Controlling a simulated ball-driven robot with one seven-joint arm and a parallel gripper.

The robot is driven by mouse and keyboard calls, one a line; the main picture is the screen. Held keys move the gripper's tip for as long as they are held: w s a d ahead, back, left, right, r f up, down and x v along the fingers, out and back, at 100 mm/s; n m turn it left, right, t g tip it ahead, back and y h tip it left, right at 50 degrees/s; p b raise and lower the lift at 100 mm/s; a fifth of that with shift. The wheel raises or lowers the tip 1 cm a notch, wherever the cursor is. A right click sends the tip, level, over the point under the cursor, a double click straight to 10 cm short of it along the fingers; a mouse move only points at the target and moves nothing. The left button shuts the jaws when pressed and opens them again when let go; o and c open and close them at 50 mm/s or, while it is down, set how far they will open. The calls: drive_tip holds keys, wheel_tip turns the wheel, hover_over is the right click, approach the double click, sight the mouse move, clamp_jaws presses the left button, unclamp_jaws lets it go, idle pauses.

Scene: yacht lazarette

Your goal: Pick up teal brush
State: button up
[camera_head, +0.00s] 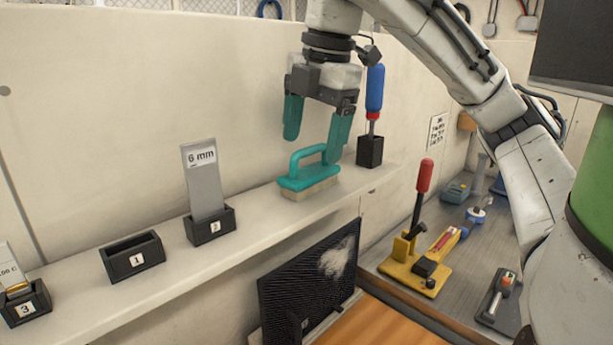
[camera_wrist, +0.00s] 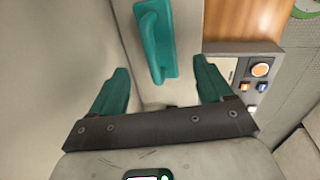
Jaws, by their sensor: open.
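The teal brush (camera_head: 308,173) with a loop handle and pale bristles stands on the white shelf (camera_head: 252,223), bristles down. My gripper (camera_head: 313,138) is open and empty, with teal fingers pointing down. It hangs just above the brush, and its right fingertip overlaps the brush's right end in the head view. The open fingers of my gripper (camera_wrist: 160,88) show at both sides.
A blue screwdriver (camera_head: 374,92) stands in a black holder (camera_head: 370,151) close right of my gripper. A 6 mm plate (camera_head: 203,178) and an empty holder marked 1 (camera_head: 132,257) are left along the shelf. A yellow toggle clamp (camera_head: 415,262) is on the lower bench.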

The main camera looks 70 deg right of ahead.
sight(308, 172)
drive_tip(key=shift+w+d+f, duration=0.15)
drive_tip(key=shift+f, duration=0.8)
drive_tip(key=shift+w+d+f, duration=0.1)
drive_tip(key=shift+f, duration=0.8)
drive_tip(key=shift+w+d+f, duration=0.15)
drive_tip(key=shift+f, duration=0.8)
drive_tip(key=shift+c, duration=0.4)
drive_tip(key=c, duration=1.1)
